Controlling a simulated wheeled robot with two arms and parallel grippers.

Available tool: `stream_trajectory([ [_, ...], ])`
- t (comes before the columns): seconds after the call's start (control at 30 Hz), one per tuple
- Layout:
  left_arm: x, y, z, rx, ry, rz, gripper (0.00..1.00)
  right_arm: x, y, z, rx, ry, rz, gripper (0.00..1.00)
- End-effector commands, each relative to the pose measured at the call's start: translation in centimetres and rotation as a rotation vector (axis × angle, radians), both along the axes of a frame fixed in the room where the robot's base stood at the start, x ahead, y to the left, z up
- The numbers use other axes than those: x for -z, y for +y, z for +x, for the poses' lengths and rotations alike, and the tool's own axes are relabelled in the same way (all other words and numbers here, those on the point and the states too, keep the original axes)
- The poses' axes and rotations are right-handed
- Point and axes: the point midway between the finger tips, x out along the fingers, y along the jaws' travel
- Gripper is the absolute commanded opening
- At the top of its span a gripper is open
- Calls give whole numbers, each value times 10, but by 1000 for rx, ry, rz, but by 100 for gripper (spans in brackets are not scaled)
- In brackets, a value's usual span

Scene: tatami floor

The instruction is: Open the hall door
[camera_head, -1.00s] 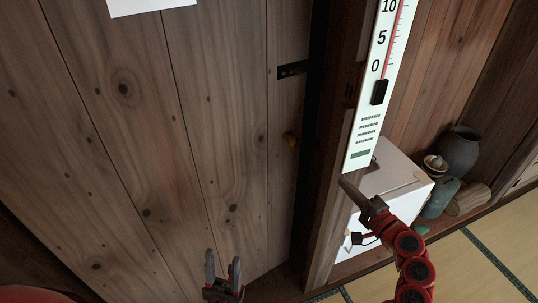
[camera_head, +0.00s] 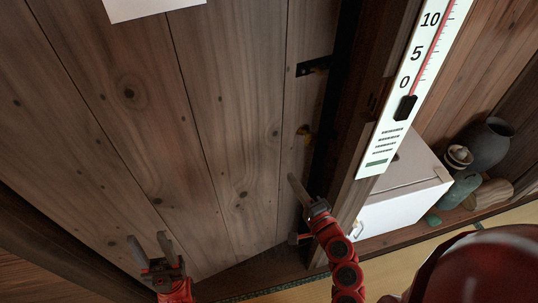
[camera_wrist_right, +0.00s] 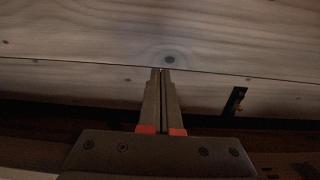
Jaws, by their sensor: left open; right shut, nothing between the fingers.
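The hall door (camera_head: 170,130), of grey-brown vertical planks, fills the left and middle of the head view. A dark strip (camera_head: 341,85) runs between its right edge and the post; I cannot tell how far it stands ajar. My left gripper (camera_head: 148,237) is open and empty, low before the door.
A wooden post with a large thermometer (camera_head: 405,105) stands right of the door. Beyond it are a white box (camera_head: 400,207), a dark jar (camera_head: 488,145) and smaller pots on a wooden ledge. Tatami floor (camera_head: 400,262) lies at the lower right.

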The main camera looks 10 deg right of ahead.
Motion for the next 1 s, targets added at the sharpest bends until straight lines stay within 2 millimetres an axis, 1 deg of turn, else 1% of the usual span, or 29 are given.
stream_trajectory([
  [0.17,-17,0,0,0,0,0,50,-6,9,29,-7,-2,0,0],
  [0.3,-29,0,0,0,0,0,50,-5,16,59,-7,-1,0,0],
  [0.5,-40,0,0,0,0,0,50,-3,26,98,-6,1,-1,0],
  [0.6,-44,0,0,0,0,0,50,-2,30,112,-5,2,-1,0],
  [0.8,-45,0,0,0,0,0,50,-1,33,127,-4,1,0,0],
  [1.0,-45,0,0,0,0,0,50,0,34,130,-3,1,1,0],
])
